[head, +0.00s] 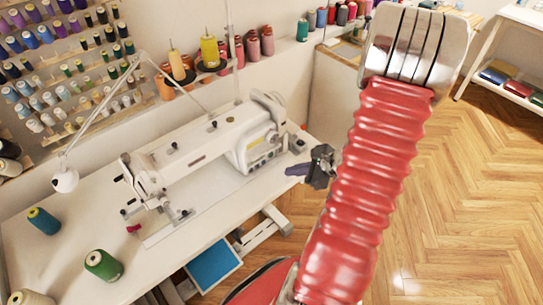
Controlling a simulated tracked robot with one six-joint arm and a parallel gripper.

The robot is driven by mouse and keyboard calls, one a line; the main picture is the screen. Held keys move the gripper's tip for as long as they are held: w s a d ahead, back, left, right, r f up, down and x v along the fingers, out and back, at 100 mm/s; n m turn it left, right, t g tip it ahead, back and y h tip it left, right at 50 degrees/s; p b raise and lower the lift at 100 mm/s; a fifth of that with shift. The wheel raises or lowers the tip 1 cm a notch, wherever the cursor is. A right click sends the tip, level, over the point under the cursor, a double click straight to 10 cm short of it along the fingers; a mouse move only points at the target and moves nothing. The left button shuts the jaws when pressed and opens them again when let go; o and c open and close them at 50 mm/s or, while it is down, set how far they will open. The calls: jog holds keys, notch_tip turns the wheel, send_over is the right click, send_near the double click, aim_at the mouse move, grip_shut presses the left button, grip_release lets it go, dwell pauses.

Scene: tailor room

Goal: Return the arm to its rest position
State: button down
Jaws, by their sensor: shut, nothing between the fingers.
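My arm, a red ribbed sleeve with a metal cap, rises through the right half of the head view. My gripper (296,170) shows to the left of the sleeve, dark with purplish fingers pointing left. It is shut and holds nothing that I can see. In the picture it lies beside the right end of the white sewing machine (205,150), near the right edge of the sewing table (85,215). Whether it is above the table or beyond its edge is hard to tell. Part of my arm behind the sleeve is hidden.
A lamp (65,180) and thread stand (210,67) rise above the table. A spool rack (75,75) covers the wall. A cabinet (335,95) stands behind. Wooden floor (470,190) at right is clear.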

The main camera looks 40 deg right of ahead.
dwell(0.8)
jog(key=s+a+r+n+g+y, duration=0.1)
jog(key=s+a+r+n+g, duration=0.25)
jog(key=a+n, duration=0.3)
jog(key=s+a+r+n+g, duration=0.2)
jog(key=a+r+n+g, duration=0.15)
jog(key=a+n, duration=0.3)
jog(key=a+r+n+t+h, duration=0.2)
jog(key=a+r+n, duration=0.5)
jog(key=r, duration=0.3)
jog(key=s+a+r+n+t+h, duration=0.1)
jog(key=a+r+n+h, duration=0.1)
jog(key=a+r+n, duration=0.6)
notch_tip(320, 180, up, 2)
jog(key=shift+s+r+t, duration=0.25)
jog(key=shift+s+t, duration=0.05)
jog(key=shift+t, duration=0.1)
dwell(1.7)
